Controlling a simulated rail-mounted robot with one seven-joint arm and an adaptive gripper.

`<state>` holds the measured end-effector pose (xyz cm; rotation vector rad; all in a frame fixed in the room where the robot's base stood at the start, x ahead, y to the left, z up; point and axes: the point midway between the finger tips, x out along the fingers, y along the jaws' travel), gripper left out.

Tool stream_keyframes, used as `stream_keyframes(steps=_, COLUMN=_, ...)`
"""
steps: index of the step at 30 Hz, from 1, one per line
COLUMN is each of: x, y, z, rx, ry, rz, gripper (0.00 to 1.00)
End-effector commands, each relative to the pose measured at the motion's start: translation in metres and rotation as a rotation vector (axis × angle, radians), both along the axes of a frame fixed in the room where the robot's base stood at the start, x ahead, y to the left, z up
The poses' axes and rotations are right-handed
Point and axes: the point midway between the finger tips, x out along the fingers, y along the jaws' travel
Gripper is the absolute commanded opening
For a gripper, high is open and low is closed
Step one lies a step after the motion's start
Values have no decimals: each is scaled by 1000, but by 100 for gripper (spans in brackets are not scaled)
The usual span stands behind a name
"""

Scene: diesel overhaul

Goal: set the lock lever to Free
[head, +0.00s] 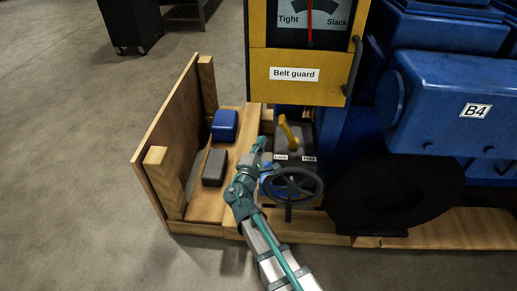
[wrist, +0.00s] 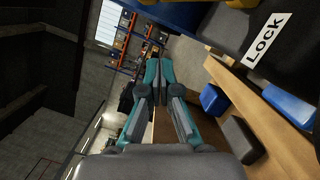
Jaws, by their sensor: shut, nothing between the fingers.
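The lock lever (head: 288,131) is a yellow handle on a dark box (head: 297,136) below the belt guard. Its upper end tilts to the left, toward the side of the "Lock" label (head: 281,157); the "Free" label (head: 309,158) is at the right. My gripper (head: 259,144) is shut and empty, just left of the box and apart from the lever. In the wrist view my gripper (wrist: 158,72) has its fingers together, and the Lock label (wrist: 266,40) shows large at the upper right. A yellow part at that view's top edge is too cropped to identify.
A handwheel (head: 291,184) stands in front of the box, close to my arm. A blue block (head: 225,125) and a grey block (head: 214,167) lie on the wooden platform at left. The belt guard (head: 298,78) overhangs behind; the blue engine (head: 440,100) is at right.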

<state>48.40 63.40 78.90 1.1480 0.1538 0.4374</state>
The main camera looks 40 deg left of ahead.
Motion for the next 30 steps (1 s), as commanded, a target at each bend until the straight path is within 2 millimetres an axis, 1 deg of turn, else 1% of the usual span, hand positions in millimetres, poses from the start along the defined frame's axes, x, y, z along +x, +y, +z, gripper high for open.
stream_keyframes(steps=1, x=12, y=8, z=2, rx=0, ry=0, rz=-2, gripper=0)
stream_keyframes(steps=6, x=42, y=21, z=5, rx=0, ry=1, rz=-1, gripper=0)
stream_keyframes(steps=7, x=46, y=23, z=5, rx=0, ry=1, rz=-1, gripper=0)
stream_keyframes(steps=8, x=49, y=18, z=8, rx=1, ry=1, rz=-2, gripper=0)
stream_keyframes(steps=9, x=50, y=10, z=11, rx=1, ry=1, rz=-2, gripper=0)
stream_keyframes(steps=15, x=62, y=-6, z=20, rx=1, ry=0, rz=-1, gripper=0)
stream_keyframes(steps=21, x=65, y=-9, z=22, rx=1, ry=1, rz=1, gripper=0)
stream_keyframes(steps=30, x=65, y=-9, z=22, rx=1, ry=1, rz=1, gripper=0)
